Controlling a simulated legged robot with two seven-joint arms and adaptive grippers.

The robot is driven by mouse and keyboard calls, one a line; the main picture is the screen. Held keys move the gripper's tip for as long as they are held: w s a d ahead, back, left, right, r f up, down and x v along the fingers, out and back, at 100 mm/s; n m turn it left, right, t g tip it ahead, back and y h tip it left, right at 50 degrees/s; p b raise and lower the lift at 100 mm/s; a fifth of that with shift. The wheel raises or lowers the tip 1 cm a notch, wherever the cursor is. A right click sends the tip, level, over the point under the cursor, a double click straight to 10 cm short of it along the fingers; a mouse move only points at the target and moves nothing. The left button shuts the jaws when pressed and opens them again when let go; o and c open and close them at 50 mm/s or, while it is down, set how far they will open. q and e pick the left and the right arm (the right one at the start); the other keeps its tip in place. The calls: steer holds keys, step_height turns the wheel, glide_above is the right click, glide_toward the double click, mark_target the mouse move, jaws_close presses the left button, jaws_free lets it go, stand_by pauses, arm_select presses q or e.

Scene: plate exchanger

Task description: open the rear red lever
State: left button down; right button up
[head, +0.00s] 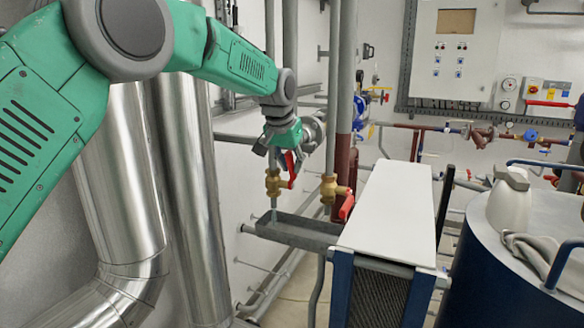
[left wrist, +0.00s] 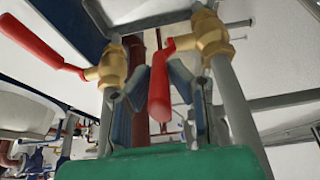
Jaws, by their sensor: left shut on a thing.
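The rear red lever (head: 290,166) sits on the left brass valve (head: 272,182) in the head view. My left gripper (head: 284,150) reaches it from above. In the left wrist view the lever (left wrist: 160,94) lies between the two fingers of my left gripper (left wrist: 160,85), which is shut on it. The lever's brass valve (left wrist: 211,35) is just beyond the fingers. A second red lever (head: 347,207) is on the right brass valve (head: 329,188). It sticks out to the upper left in the left wrist view (left wrist: 40,43). My right gripper is not in view.
A grey tray (head: 295,232) runs below the valves. The plate exchanger (head: 385,205) with its white top stands to the right. A blue tank (head: 470,265) with a white bottle (head: 510,205) and a cloth is farther right. Shiny ducts (head: 125,180) stand at left.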

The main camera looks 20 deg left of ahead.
arm_select(q)
steer(key=shift+w+a+r, duration=0.15)
steer(key=shift+w+r, duration=0.1)
steer(key=shift+w, duration=0.05)
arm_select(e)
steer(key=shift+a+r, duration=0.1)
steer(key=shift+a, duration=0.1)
arm_select(q)
steer(key=shift+d, duration=0.2)
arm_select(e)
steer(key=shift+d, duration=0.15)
arm_select(q)
steer(key=c, duration=1.8)
jaws_free()
steer(key=o, duration=0.3)
steer(key=shift+w, duration=0.1)
steer(key=shift+a+f, duration=0.1)
steer(key=shift+f, duration=0.1)
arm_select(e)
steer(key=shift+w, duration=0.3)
arm_select(q)
steer(key=shift+r, duration=0.2)
steer(key=v, duration=1.1)
steer(key=shift+r, duration=0.25)
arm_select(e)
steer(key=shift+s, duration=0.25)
